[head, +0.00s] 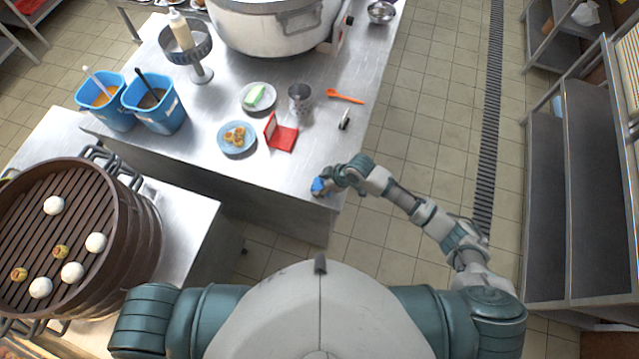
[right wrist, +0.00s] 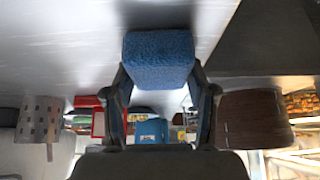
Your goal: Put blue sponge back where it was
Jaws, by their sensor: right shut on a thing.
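The blue sponge (head: 318,186) is at the front right corner of the steel table (head: 215,170) in the head view. My right gripper (head: 328,181) is shut on it. In the right wrist view the sponge (right wrist: 158,60) sits between the two fingers of my right gripper (right wrist: 160,85). It is close to the steel surface; I cannot tell whether it touches. My left gripper is not in view.
On the table stand a red open box (head: 283,138), a plate of small pastries (head: 237,137), a green-and-white block (head: 254,95), a metal cup (head: 300,97), an orange spoon (head: 345,96) and a large pot (head: 275,25). A steamer (head: 140,235) stands at left.

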